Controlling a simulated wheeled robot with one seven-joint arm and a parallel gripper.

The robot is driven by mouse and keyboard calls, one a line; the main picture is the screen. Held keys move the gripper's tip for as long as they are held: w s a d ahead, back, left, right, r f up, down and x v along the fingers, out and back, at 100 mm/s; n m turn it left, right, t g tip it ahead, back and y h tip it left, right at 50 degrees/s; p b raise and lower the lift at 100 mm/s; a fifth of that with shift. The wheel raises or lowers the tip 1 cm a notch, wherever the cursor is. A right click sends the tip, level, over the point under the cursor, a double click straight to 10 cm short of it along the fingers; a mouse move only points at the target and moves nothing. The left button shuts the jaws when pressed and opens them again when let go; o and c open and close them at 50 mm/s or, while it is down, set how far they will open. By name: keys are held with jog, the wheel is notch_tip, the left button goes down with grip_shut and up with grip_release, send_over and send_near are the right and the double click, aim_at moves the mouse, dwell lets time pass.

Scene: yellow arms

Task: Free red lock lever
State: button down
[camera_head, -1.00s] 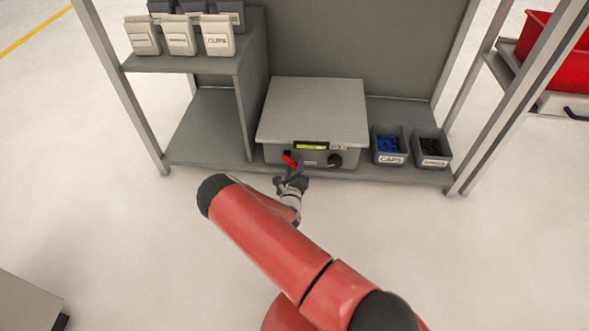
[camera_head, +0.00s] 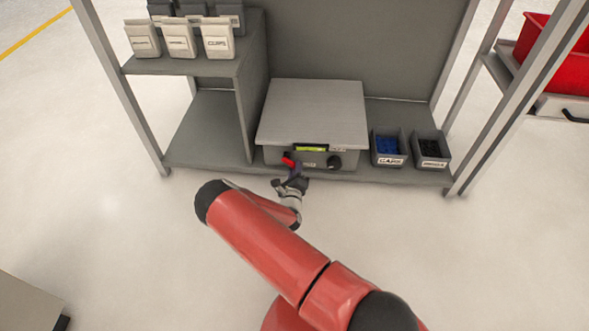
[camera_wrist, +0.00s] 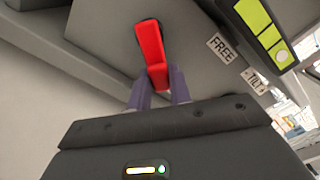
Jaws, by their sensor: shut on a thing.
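The red lock lever (camera_head: 288,162) is on the front face of a grey scale-like box (camera_head: 312,110) that stands on the shelf. In the wrist view the lever (camera_wrist: 150,45) is bright red, with its lower end between the fingers. My gripper (camera_head: 295,177) is at the box front, and in the wrist view its two purple fingers (camera_wrist: 161,85) are shut on that end. Beside the lever the wrist view shows a label reading FREE (camera_wrist: 221,47), a label reading TILT (camera_wrist: 255,81) and a yellow-green display (camera_wrist: 258,20).
Two small bins, one with blue caps (camera_head: 389,147) and one with dark pieces (camera_head: 431,149), stand right of the box. The floor before the shelf is clear.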

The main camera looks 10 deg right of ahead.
jog(key=n, duration=0.1)
jog(key=r+n+p, duration=0.1)
jog(key=n, duration=0.1)
jog(key=n+p, duration=0.1)
jog(key=shift+s+d+r, duration=0.15)
jog(key=shift+d+r, duration=0.15)
jog(key=shift+r, duration=0.05)
jog(key=n, duration=0.1)
jog(key=r+n+p, duration=0.1)
jog(key=n, duration=0.1)
jog(key=n+p, duration=0.1)
jog(key=n, duration=0.1)
jog(key=shift+d+r, duration=0.1)
jog(key=shift+r, duration=0.25)
jog(key=shift+a+r+n+p, duration=0.2)
jog(key=shift+r+n, duration=0.2)
jog(key=shift+n, duration=0.9)
jog(key=shift+a+r+n+p, duration=0.25)
jog(key=shift+r+n, duration=0.15)
jog(key=shift+n, duration=0.9)
jog(key=shift+a+r+n+p, duration=0.2)
jog(key=shift+r+n, duration=0.2)
jog(key=shift+n, duration=0.9)
jog(key=shift+w, duration=0.2)
jog(key=c, duration=1.3)
grip_release()
